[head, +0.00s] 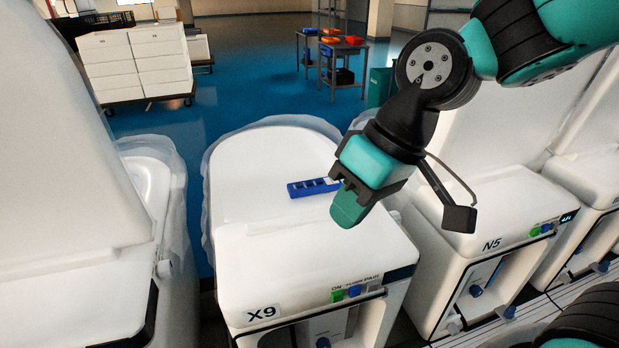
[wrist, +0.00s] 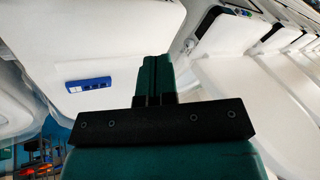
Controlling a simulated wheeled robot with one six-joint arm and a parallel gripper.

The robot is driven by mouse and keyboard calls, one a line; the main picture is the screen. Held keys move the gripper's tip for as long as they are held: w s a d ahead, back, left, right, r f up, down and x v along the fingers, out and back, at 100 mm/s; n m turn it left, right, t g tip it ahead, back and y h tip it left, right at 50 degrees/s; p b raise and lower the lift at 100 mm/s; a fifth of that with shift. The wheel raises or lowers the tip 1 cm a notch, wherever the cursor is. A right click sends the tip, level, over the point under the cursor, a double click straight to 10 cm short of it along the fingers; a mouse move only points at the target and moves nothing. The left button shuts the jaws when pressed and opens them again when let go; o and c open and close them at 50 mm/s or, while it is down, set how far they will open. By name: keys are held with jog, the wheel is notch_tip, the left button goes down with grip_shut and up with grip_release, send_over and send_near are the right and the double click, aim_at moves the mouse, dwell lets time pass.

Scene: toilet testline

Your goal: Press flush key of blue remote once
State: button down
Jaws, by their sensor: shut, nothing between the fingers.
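The blue remote (head: 313,187) lies on the white lid of the toilet marked X9 (head: 245,248), with a row of small keys along its face. It also shows in the wrist view (wrist: 88,84), left of my fingers. Its right end is close to my gripper in the head view, and the key labels are too small to read. My gripper (head: 349,209) is shut and empty, with its green fingers together, over the rear part of the X9 toilet. The fingers also show in the wrist view (wrist: 156,72). They appear apart from the remote.
The X9 toilet's front panel has green and blue buttons (head: 346,293). Another toilet, N5 (head: 480,215), stands to the right, and one stands at left. Stacked white boxes (head: 135,62) and a table with bins (head: 336,48) are behind. Blue floor between is open.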

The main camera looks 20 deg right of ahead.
jog(key=w+a+m+t+p, duration=0.1)
jog(key=w+m+t+p, duration=0.1)
jog(key=w, duration=0.9)
jog(key=m+t+p, duration=0.4)
jog(key=m, duration=0.2)
send_over(311, 182)
notch_tip(311, 182, down, 6)
jog(key=shift+d+r, duration=0.1)
jog(key=shift+r, duration=0.1)
jog(key=shift+f, duration=0.1)
jog(key=shift+y, duration=0.3)
notch_tip(311, 182, down, 9)
jog(key=b, duration=0.6)
jog(key=shift+w+f+b, duration=0.1)
jog(key=shift+f+b, duration=0.3)
jog(key=shift+b, duration=0.1)
